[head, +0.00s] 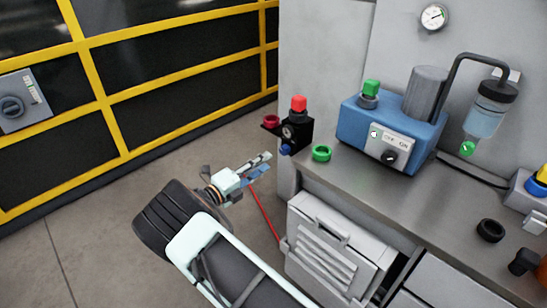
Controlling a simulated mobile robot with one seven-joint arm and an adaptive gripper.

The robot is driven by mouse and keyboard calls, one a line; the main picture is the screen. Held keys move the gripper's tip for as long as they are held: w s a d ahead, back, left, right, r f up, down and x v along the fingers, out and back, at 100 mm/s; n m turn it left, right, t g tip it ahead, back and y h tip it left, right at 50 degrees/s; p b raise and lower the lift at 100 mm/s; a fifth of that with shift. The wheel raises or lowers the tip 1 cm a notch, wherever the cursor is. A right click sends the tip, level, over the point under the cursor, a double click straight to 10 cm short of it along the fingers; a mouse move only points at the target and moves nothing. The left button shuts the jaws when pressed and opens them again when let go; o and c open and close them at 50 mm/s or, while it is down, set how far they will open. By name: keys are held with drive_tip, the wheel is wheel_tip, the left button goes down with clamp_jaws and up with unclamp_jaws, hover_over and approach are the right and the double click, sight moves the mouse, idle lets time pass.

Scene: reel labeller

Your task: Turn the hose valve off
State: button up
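No part is clearly marked as the hose valve. A black hose (457,62) arches from behind the grey cylinder on the blue pump unit (352,123) to a clear bottle of bluish liquid (484,118). A green round part (467,148) sits at the bottle's lower end. The pump's front panel has a black knob (389,157) by OFF and ON marks. A black block (298,135) with a red cap, a dial and a blue part stands at the bench's left end. My gripper (257,167) is over the floor left of the bench, apart from these; its finger gap is unclear.
The grey bench (430,202) fills the right. A green ring (321,153) and a black ring (490,230) lie on it. A louvred white unit (330,250) stands below, with a thin red rod (265,216) beside it. Yellow-framed panels line the left; floor between is open.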

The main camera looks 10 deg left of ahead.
drive_tip(key=shift+v, duration=2.3)
